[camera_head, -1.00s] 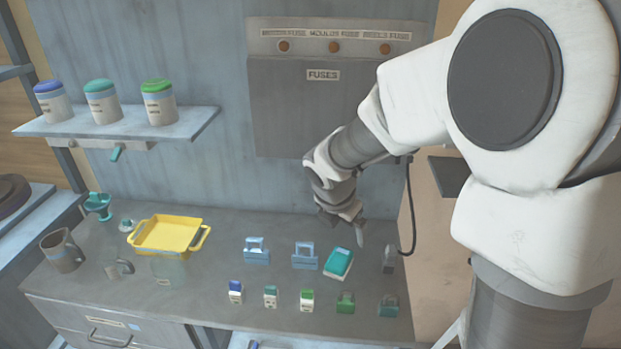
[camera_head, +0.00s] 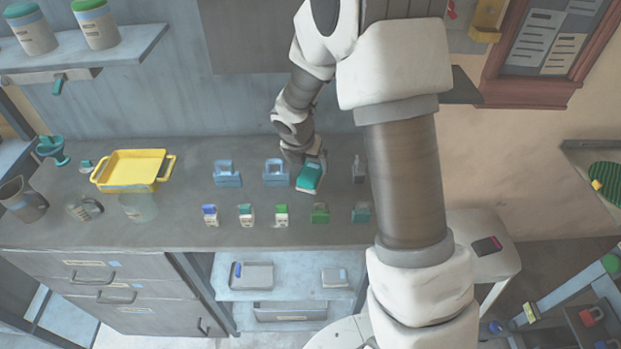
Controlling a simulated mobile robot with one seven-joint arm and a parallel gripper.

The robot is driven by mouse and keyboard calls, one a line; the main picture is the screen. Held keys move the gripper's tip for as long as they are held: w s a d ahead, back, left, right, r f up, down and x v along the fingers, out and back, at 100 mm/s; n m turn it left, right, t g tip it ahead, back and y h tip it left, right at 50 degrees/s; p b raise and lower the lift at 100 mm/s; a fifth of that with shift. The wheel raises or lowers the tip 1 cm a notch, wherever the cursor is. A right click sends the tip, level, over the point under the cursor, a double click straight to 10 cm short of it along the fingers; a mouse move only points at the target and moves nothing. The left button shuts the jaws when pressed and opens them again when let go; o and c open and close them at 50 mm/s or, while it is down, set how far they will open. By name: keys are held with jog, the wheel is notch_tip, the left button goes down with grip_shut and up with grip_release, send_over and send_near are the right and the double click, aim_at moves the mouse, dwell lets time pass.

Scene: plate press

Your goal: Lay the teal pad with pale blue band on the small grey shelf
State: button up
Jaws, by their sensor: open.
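The teal pad (camera_head: 309,179) lies on the grey counter, right of two pale blue holders; it has a teal top and a pale side. Its band cannot be made out clearly at this size. My gripper (camera_head: 312,162) is open and low at the pad's far end, with a finger close beside it. I cannot tell whether it touches the pad. A small dark grey shelf (camera_head: 464,88) sticks out from the wall to the right, partly hidden behind my arm.
Pale blue holders (camera_head: 227,175) (camera_head: 276,174) stand left of the pad. Several small cartons and green blocks (camera_head: 320,213) line the counter's front. A yellow tray (camera_head: 131,171), glass jar (camera_head: 138,205) and mug (camera_head: 22,199) are at the left. A grey upright piece (camera_head: 358,170) stands right.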

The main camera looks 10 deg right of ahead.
aim_at(311, 172)
jog(key=shift+b+x, duration=0.5)
jog(key=shift+x, duration=2.25)
jog(key=shift+s, duration=0.2)
jog(key=c, duration=1.5)
